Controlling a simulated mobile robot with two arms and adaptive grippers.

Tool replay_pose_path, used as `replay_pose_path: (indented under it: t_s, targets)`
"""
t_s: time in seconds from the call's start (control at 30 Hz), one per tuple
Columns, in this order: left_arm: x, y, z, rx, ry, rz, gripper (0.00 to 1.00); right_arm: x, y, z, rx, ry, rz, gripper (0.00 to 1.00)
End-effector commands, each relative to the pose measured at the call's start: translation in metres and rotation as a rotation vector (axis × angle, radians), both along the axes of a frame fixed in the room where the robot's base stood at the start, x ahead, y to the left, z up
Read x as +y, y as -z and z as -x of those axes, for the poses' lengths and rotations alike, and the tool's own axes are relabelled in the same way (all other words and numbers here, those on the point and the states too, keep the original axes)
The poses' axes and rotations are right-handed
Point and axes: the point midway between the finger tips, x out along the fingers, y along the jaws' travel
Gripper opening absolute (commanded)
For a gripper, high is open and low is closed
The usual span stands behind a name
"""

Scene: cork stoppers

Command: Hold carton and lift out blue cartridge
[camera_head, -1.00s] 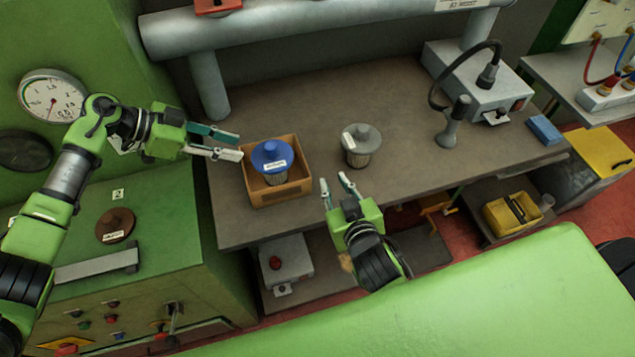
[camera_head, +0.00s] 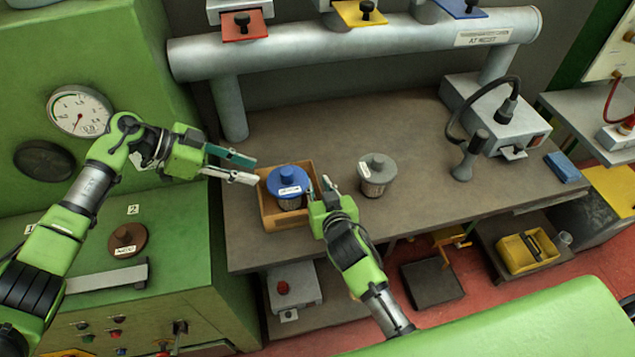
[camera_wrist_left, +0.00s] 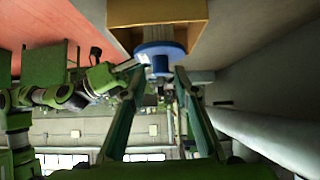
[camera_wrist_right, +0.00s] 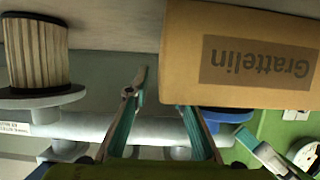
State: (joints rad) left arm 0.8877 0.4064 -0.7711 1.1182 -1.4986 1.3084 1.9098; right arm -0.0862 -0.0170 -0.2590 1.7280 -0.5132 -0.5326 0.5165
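The open brown carton (camera_head: 275,222) stands near the bench's left front edge. The blue-lidded cartridge (camera_head: 288,180) sits upright in it, its lid above the rim. My left gripper (camera_head: 256,170) is open and empty at the carton's left; in the left wrist view its fingers point toward the blue lid (camera_wrist_left: 160,52). My right gripper (camera_head: 320,189) is open at the carton's right wall. In the right wrist view the carton's labelled wall (camera_wrist_right: 240,25) is close; one finger's tip ends at the rim and may be hidden behind it, the other stands clear.
A grey-lidded cartridge (camera_head: 377,172) stands on the bench right of the carton. A grey device (camera_head: 495,110) with a cable and a blue block (camera_head: 562,167) are further right. A thick pipe (camera_head: 350,45) runs along the back.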

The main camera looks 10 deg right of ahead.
Motion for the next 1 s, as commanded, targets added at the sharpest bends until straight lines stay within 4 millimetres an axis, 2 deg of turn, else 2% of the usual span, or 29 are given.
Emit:
replay_pose_path:
  t_s: [0.17,0.47,0.5,0.57,0.6,0.73,0.77,0.93,0.97,1.0]
  targets:
    - [-0.0001,-0.0001,0.0000,0.000,0.000,0.000,0.28,-0.0001,0.0046,-0.0127,-0.001,0.000,0.000,0.22]
    - [0.0000,0.0000,0.0000,0.000,0.000,0.000,0.28,-0.0002,0.0061,-0.0148,0.000,0.000,0.000,0.22]
    - [0.0000,0.0000,0.0000,0.000,0.000,0.000,0.28,-0.0001,0.0061,-0.0147,0.000,0.000,0.000,0.20]
    - [0.0000,0.0000,0.0000,0.000,0.000,0.000,0.28,-0.0001,0.0061,-0.0147,0.000,0.000,0.000,0.04]
    - [0.0000,0.0000,0.0000,0.000,0.000,0.000,0.28,-0.0001,0.0061,-0.0146,0.000,0.000,0.000,0.00]
    - [0.0000,0.0000,0.0000,0.000,0.000,0.000,0.28,-0.0001,0.0061,-0.0146,0.000,0.000,0.001,0.00]
    - [0.0000,0.0000,0.0000,0.000,0.000,0.000,0.30,-0.0001,0.0060,-0.0145,0.000,0.000,0.001,0.00]
    - [-0.0020,0.0007,0.0002,-0.040,0.020,0.009,0.75,-0.0001,0.0060,-0.0145,0.000,0.000,0.001,0.00]
    - [-0.0029,0.0010,0.0000,-0.061,0.029,0.014,0.80,-0.0001,0.0061,-0.0145,0.000,0.000,0.001,0.00]
    - [-0.0043,0.0013,-0.0003,-0.098,0.046,0.021,0.80,0.0000,0.0061,-0.0145,0.000,0.000,0.001,0.00]
